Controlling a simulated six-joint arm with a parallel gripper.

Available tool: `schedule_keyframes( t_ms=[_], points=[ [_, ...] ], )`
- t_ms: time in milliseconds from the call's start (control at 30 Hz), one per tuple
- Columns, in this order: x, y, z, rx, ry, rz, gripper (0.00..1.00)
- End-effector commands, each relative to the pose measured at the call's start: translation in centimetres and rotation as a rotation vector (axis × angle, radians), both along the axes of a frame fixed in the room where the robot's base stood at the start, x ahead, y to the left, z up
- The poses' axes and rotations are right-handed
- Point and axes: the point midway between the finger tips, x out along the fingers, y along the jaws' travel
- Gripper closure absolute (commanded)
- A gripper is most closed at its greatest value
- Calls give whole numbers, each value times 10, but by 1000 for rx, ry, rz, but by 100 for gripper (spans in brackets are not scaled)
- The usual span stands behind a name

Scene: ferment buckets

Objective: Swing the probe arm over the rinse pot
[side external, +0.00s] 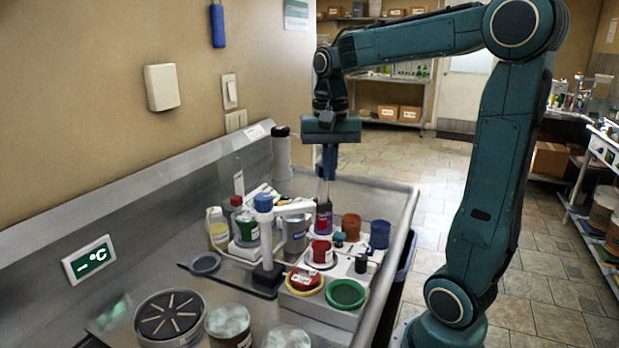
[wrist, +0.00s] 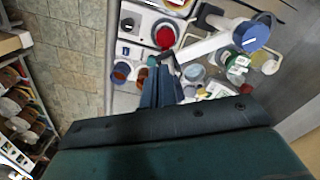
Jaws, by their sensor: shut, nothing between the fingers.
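The probe arm is a white bar (side external: 293,208) on an upright post with a blue cap (side external: 263,202). It also shows in the wrist view as a white bar (wrist: 207,46) with a large blue cap (wrist: 250,35). Its free end points toward my gripper. My gripper (side external: 324,200) is shut and empty, pointing down by that free end; in the wrist view its fingertips (wrist: 161,62) are close to it. I cannot tell whether they touch. A grey metal pot (side external: 296,238) stands below the bar. I cannot tell which vessel is the rinse pot.
A red-lidded cup (side external: 320,252), a rust-red cup (side external: 351,226) and a blue cup (side external: 380,234) stand close by on the right. A green-labelled jar (side external: 247,228) stands left. Large round tubs (side external: 169,317) fill the front.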

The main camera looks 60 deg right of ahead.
Motion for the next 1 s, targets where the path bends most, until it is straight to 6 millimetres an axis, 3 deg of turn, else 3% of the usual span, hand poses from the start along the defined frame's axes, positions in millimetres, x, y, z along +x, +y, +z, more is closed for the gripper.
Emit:
schedule_keyframes(
  t_ms=[1000],
  points=[
    [20,-26,0,0,0,-1,100]
  ],
)
